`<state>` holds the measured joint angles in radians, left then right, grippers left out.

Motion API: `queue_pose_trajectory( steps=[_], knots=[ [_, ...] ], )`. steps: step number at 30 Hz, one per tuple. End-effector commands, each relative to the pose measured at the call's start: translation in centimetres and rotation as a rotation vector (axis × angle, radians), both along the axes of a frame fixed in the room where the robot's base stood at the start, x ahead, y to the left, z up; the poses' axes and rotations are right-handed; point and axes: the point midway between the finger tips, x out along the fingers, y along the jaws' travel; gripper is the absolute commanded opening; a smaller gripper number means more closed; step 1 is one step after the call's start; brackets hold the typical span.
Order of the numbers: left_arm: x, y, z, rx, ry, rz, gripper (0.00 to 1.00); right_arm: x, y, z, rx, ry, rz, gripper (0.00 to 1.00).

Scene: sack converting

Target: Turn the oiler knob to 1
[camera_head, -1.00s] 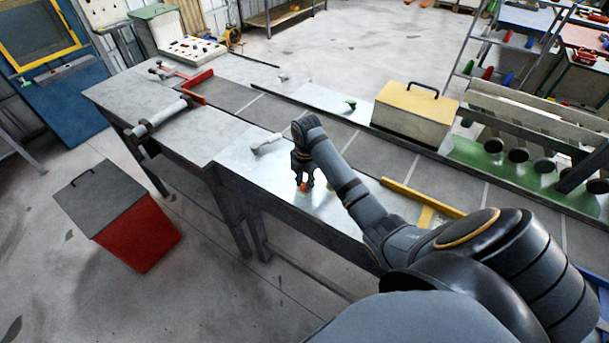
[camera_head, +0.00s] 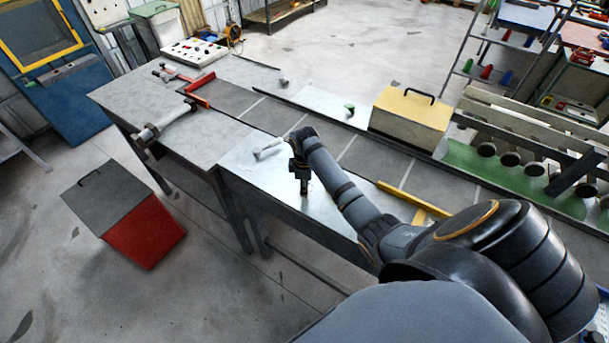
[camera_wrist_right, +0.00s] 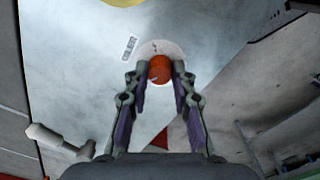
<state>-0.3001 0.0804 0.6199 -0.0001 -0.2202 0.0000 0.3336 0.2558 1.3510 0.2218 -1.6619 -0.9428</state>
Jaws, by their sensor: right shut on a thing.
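The oiler knob (camera_wrist_right: 159,69) is a small round orange-red knob on a pale round dial plate (camera_wrist_right: 158,48) in the right wrist view. My right gripper (camera_wrist_right: 161,74) has a finger on each side of the knob and is shut on it. A small mark shows on the dial beyond the knob, but I cannot read a number. A small label (camera_wrist_right: 130,48) lies left of the dial. In the head view my right gripper (camera_head: 304,188) points down at the bright metal bench panel (camera_head: 260,180); the knob is hidden there. My left gripper is not in view.
A white-handled lever (camera_head: 268,149) stands on the panel close behind the gripper. A yellow box (camera_head: 410,118) and yellow rail (camera_head: 410,198) lie to the right. A red bin with a grey lid (camera_head: 140,235) stands on the floor at left.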

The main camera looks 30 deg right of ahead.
Motion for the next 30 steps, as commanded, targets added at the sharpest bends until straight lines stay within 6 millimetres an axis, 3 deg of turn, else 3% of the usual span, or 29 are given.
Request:
queue_pose_trajectory(
  steps=[12, 30],
  knots=[
    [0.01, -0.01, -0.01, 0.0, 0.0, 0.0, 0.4, 0.0, 0.03, -0.01, 0.0, 0.001, -0.238, 0.0],
    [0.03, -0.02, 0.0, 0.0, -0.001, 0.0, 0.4, 0.0, 0.04, 0.0, 0.0, 0.001, -0.296, 0.0]
  ],
)
